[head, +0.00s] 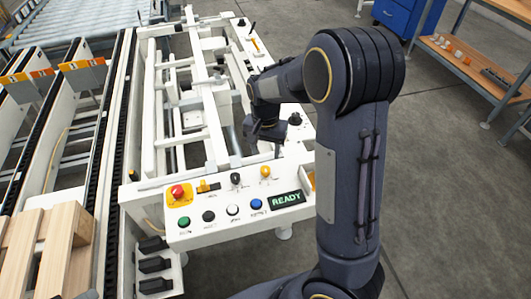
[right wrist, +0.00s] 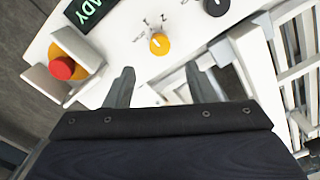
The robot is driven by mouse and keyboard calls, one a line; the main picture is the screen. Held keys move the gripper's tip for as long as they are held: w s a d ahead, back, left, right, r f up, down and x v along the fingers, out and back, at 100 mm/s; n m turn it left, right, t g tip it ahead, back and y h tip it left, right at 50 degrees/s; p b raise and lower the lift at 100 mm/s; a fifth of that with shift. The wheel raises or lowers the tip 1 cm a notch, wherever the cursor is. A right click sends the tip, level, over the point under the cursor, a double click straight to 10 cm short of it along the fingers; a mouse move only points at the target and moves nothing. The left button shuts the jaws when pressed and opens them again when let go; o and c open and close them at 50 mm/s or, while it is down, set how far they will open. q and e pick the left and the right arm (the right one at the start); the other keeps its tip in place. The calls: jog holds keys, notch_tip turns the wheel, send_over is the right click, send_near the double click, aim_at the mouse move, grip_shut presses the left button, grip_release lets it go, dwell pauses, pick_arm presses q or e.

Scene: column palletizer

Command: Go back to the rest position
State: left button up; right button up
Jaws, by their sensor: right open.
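My right gripper (head: 268,138) hangs over the right side of the white machine's control panel in the head view, with my right arm reaching in from the right. In the right wrist view the same gripper (right wrist: 158,82) shows two grey fingers spread apart, with nothing between them. The white panel lies beyond the fingertips. My left gripper is not in view.
The panel carries a READY display (head: 286,200), a red button (head: 178,192), coloured push buttons and an orange knob (right wrist: 159,43). A conveyor with wooden boards (head: 62,250) stands at left. Shelves (head: 470,62) and a blue cabinet (head: 397,14) stand at the back right. Floor at right is clear.

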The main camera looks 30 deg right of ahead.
dwell(0.4)
jog(key=s+a+r+n+t+y, duration=0.1)
jog(key=s+a+r+n+t, duration=0.1)
jog(key=s, duration=0.5)
jog(key=s+a+r+n+t+y, duration=0.1)
jog(key=s+a+r+n, duration=0.2)
jog(key=s+r, duration=0.2)
jog(key=s+a+r+n+t+y, duration=0.1)
jog(key=s+a+r+n+t, duration=0.1)
jog(key=s, duration=0.8)
jog(key=shift+s+a+r+n+t+y, duration=0.15)
jog(key=shift+a+r+n+t+y, duration=0.2)
jog(key=shift+r, duration=0.5)
jog(key=shift+d, duration=0.1)
